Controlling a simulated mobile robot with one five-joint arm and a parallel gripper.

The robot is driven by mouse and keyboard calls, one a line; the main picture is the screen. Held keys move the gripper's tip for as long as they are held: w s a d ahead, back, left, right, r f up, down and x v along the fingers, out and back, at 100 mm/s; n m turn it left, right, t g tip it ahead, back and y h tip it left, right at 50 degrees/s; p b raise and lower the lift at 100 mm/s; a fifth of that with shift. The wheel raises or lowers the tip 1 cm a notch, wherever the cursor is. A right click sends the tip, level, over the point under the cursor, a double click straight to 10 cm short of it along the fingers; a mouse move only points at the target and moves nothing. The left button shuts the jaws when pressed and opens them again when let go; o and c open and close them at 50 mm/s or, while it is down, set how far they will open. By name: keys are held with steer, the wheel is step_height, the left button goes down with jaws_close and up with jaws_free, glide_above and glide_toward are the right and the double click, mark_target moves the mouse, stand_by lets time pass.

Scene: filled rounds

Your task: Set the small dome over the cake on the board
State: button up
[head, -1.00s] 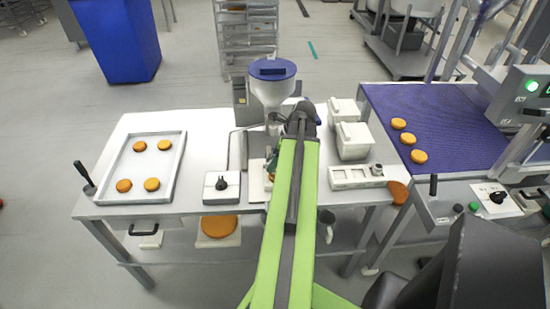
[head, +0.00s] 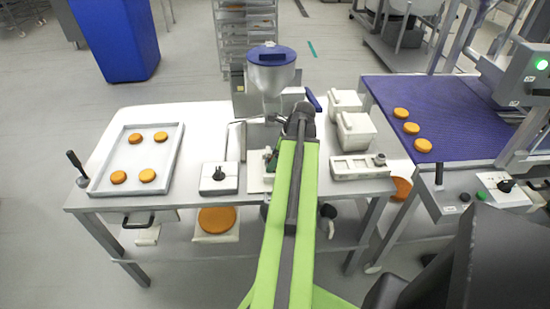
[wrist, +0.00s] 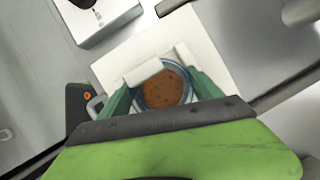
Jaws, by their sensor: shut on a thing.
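In the wrist view my gripper (wrist: 165,63) has its pale finger pads on either side of a clear, bluish-rimmed small dome (wrist: 150,103) and is shut on it. The round brown cake (wrist: 164,88) shows through the dome, inside its rim. The white square board (wrist: 207,42) lies below them. I cannot tell whether the dome rests on the board or hangs just above it. In the head view my arm hides the dome and cake; the left part of the board (head: 258,180) shows at the table's front edge.
A white control box (head: 219,178) stands close left of the board. A hopper machine (head: 271,80) stands behind it. A tray (head: 99,183) of several orange rounds is at the left. White tubs (head: 354,135) and a slotted holder (head: 355,168) are at the right.

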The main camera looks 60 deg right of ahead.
steer(key=shift+s+a+f, duration=0.2)
steer(key=shift+f, duration=0.15)
steer(key=o, duration=1.2)
steer(key=shift+w+d+r+p, duration=0.1)
steer(key=shift+d+r+p, duration=0.05)
steer(key=shift+r+p, duration=0.4)
steer(key=shift+w+d+r+p, duration=0.1)
steer(key=shift+r+p, duration=0.35)
steer(key=shift+p, duration=0.2)
steer(key=shift+o, duration=0.8)
steer(key=shift+r+p, duration=0.35)
steer(key=shift+p, duration=0.05)
step_height(320, 180, up, 4)
steer(key=p, duration=0.4)
steer(key=shift+d+r, duration=0.1)
steer(key=shift+r, duration=0.1)
